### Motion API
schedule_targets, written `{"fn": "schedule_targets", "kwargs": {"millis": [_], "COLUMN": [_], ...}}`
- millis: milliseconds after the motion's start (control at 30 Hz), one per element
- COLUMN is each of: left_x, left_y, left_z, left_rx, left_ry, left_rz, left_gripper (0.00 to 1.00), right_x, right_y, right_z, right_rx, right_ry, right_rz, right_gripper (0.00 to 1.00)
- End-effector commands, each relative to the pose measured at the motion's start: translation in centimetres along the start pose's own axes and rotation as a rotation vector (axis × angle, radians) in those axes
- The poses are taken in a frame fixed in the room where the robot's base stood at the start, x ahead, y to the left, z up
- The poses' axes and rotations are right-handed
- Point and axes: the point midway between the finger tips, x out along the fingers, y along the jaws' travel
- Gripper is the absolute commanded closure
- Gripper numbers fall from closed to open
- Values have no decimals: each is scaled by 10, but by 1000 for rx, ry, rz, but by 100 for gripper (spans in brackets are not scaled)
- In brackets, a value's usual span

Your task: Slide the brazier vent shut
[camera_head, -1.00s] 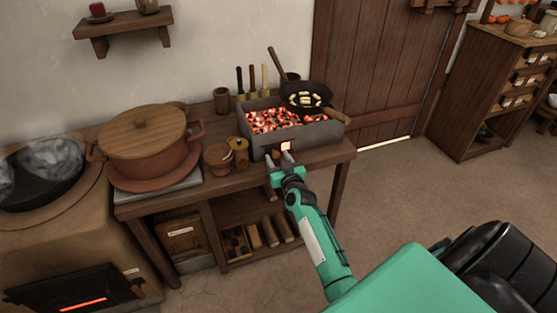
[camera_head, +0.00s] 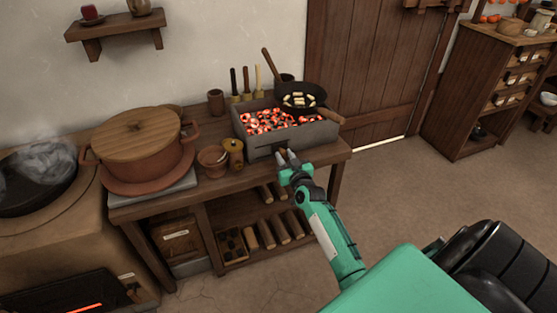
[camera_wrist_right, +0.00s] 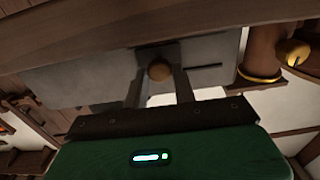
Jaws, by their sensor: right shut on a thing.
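The grey brazier (camera_head: 263,135) stands on the wooden table, full of glowing coals. My right gripper (camera_head: 286,157) is at the low right part of its front face. A thin dark slot (camera_wrist_right: 206,66) shows beside the plate. No glow shows at the vent in either view, though the fingers hide part of it in the head view. My left gripper is out of view.
A black pan (camera_head: 299,97) rests on the brazier's back right, its handle jutting past the corner. Logs (camera_head: 267,234) lie on the shelf below. Floor to the right is clear.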

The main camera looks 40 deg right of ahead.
Motion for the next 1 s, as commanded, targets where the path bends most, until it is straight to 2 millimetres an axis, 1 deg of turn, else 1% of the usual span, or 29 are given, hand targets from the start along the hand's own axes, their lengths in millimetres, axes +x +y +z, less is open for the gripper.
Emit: {"fn": "schedule_targets", "kwargs": {"millis": [33, 267, 300, 400, 667, 767, 867, 1000], "left_x": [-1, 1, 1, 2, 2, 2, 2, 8], "left_y": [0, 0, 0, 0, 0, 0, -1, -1], "left_z": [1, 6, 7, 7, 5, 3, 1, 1], "left_rx": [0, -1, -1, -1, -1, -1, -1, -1], "left_ry": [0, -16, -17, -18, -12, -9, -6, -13], "left_rz": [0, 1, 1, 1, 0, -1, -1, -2], "left_gripper": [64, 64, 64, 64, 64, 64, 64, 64], "right_x": [0, 0, 0, 0, 0, -4, -14, -37], "right_y": [4, 6, 6, 5, 4, 4, 4, 4], "right_z": [1, 0, 0, 0, 0, 0, 1, 1], "right_rx": [-1, -1, -1, -1, -1, 0, -1, -2], "right_ry": [-1, -1, 0, -1, 0, -1, -2, -3], "right_rz": [4, 6, 7, 6, 4, 4, 4, 5], "right_gripper": [100, 100, 69, 52, 52, 52, 52, 52]}}
